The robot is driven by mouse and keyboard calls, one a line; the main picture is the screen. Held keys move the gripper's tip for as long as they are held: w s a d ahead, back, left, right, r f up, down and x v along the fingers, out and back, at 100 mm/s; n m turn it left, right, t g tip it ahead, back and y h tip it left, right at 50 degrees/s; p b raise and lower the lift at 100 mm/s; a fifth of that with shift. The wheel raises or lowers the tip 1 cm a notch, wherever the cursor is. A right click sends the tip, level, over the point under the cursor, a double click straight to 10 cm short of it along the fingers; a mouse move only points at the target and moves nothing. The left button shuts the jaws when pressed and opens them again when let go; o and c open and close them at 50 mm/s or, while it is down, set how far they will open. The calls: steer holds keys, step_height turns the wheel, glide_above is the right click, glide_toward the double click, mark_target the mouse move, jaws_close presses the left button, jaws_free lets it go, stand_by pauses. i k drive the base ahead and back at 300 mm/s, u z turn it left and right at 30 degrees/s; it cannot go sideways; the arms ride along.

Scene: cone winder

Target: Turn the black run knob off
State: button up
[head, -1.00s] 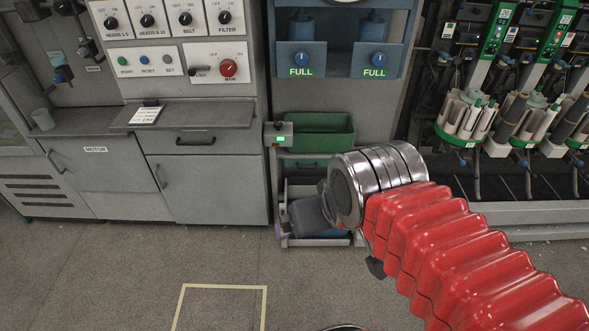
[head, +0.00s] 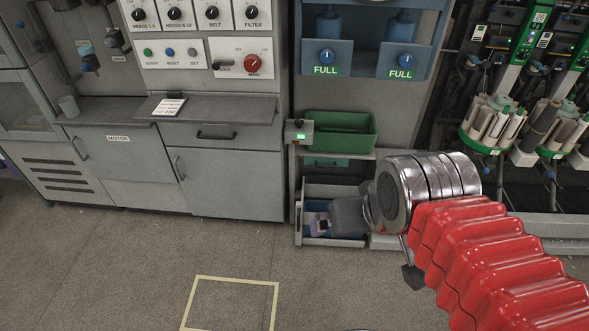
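A row of black knobs with ON/OFF marks runs along the top of the left control panel: heads 1-5 (head: 139,14), heads 6-10 (head: 174,12), belt (head: 213,12) and filter (head: 252,11). I cannot read a "run" label on any of them. My arm comes in from the lower right, in a red sleeve with a metal wrist. The grey end of it, my gripper (head: 322,225), points left, low in front of the open lower bay, far below and right of the knobs. Its fingers are too small and unclear to tell open from shut.
Below the black knobs are a red main knob (head: 252,63), a black lock lever (head: 224,66) and small buttons. A grey counter (head: 235,108) juts out under them. A green bin (head: 340,133) and blue knobs marked FULL stand to the right. The floor at front left is clear.

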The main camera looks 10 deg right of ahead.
mark_target(299, 123)
steer(key=k, duration=1.35)
steer(key=u, duration=0.3)
steer(key=i, duration=0.6)
steer(key=u, duration=0.4)
steer(key=i, duration=0.9)
steer(key=z, duration=0.55)
steer(key=i, duration=0.9)
steer(key=z, duration=0.55)
